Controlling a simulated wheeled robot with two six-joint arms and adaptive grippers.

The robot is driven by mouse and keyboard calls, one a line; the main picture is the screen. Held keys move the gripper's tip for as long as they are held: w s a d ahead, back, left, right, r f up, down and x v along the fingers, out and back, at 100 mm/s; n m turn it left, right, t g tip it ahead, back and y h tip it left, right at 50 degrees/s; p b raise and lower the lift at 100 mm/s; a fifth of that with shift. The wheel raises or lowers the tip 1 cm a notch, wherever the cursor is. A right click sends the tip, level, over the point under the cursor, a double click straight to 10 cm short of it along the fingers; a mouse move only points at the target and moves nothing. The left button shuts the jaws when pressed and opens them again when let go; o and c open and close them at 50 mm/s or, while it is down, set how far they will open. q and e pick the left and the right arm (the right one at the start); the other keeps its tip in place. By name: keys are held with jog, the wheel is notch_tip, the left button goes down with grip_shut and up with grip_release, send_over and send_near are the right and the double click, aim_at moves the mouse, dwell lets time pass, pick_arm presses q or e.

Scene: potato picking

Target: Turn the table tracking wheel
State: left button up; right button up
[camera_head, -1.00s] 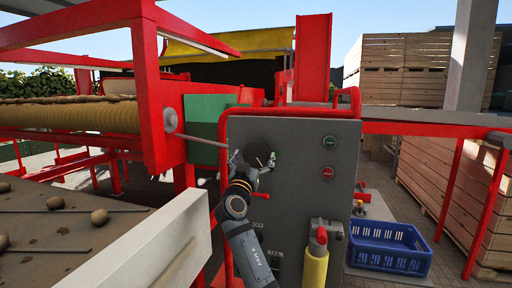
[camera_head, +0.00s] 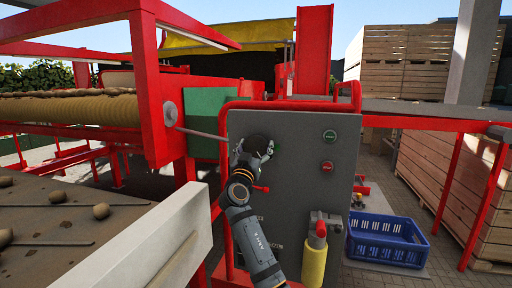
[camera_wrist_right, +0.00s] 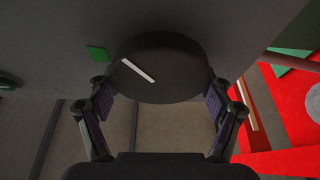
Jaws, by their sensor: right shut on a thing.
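The tracking wheel is a dark round knob (camera_head: 256,142) on the grey control panel (camera_head: 300,200). It also shows in the right wrist view (camera_wrist_right: 165,65), with a white line slanting down to the right across its face. My right gripper (camera_head: 252,154) is shut on the knob. In the right wrist view its two fingers (camera_wrist_right: 160,92) press on opposite sides of the rim. Part of the knob is hidden behind the gripper in the head view. My left gripper is not in view.
A green button (camera_head: 330,136) and a red button (camera_head: 327,166) sit right of the knob. A red-topped yellow post (camera_head: 314,262) stands before the panel. Red tubing (camera_head: 290,106) frames the panel. A blue crate (camera_head: 386,242) lies right. A soil-covered belt with potatoes (camera_head: 60,215) lies left.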

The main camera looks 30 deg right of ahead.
jog(key=shift+n, duration=0.4)
jog(key=shift+n+t+y+p, duration=0.35)
jog(key=shift+n+t+y, duration=0.05)
jog(key=shift+n, duration=0.5)
jog(key=n, duration=0.1)
jog(key=n+y+p, duration=0.1)
jog(key=shift+w+a+r+n+t, duration=0.1)
jog(key=shift+r+n+t, duration=0.05)
jog(key=shift+n+t, duration=0.2)
jog(key=n+y+p, duration=0.2)
jog(key=n+p, duration=0.1)
jog(key=n+t+y+p, duration=0.1)
jog(key=n+p, duration=0.3)
jog(key=shift+w+a+n+y, duration=0.15)
jog(key=shift+n+y, duration=0.1)
jog(key=shift+y, duration=0.15)
jog(key=shift+f+n+y+p, duration=0.2)
jog(key=shift+n+p, duration=0.35)
jog(key=shift+p, duration=0.1)
jog(key=shift+f+n+y+p, duration=0.15)
jog(key=shift+n+y+p, duration=0.05)
jog(key=shift+n+p, duration=0.4)
jog(key=o, duration=1.1)
